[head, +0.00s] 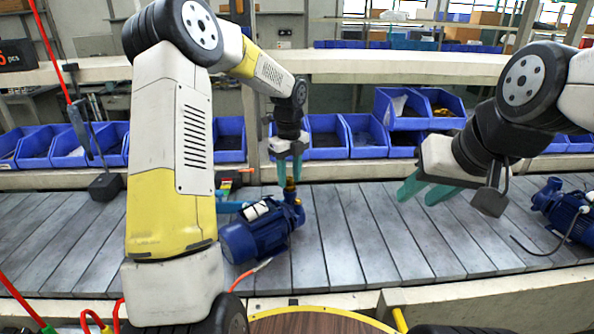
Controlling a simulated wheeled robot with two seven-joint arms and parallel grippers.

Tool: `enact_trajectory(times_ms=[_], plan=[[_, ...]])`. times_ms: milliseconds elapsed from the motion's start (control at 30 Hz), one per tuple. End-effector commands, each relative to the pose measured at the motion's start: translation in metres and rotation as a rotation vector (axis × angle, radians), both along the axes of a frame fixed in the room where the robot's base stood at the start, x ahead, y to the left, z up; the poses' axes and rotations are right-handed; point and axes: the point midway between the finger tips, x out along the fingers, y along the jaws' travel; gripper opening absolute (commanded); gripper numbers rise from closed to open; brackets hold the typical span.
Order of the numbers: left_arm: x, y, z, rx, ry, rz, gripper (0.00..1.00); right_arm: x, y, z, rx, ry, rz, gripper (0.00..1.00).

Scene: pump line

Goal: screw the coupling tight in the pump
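A blue pump (258,230) lies on the slatted grey conveyor, just right of my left arm, which hides part of it. My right gripper (420,198) is open and empty above the conveyor, to the right, clear of the pump.
Another blue pump (562,208) stands at the far right of the conveyor (350,245), with a dark cable beside it. Blue bins (364,136) line the back edge. An orange-tipped cable (262,264) lies in front of the near pump. The conveyor's middle is clear.

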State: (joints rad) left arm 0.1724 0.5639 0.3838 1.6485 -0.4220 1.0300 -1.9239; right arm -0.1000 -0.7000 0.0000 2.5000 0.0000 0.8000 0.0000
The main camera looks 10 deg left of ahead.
Motion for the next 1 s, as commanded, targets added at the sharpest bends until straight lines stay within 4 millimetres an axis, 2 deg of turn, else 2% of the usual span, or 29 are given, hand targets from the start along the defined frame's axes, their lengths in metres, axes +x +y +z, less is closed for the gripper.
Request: enact_trajectory(times_ms=[133, 400, 700, 1000], plan=[[0.0, -0.0001, 0.0001, 0.0, 0.0, 0.029, 0.39, 0.0, 0.0, 0.0, 0.0, 0.0, 0.0, 0.36], [0.0, 0.0001, 0.0002, 0.001, 0.0, 0.29, 0.39, 0.0, 0.0, 0.0, 0.0, 0.0, 0.0, 0.36], [0.0, 0.0, 0.0001, 0.001, 0.0, 0.315, 0.39, 0.0, 0.0, 0.0, 0.0, 0.0, 0.0, 0.36], [0.0001, -0.0001, 0.0001, 0.001, 0.0, 0.592, 0.39, 0.0, 0.0, 0.0, 0.0, 0.0, 0.0, 0.36]])
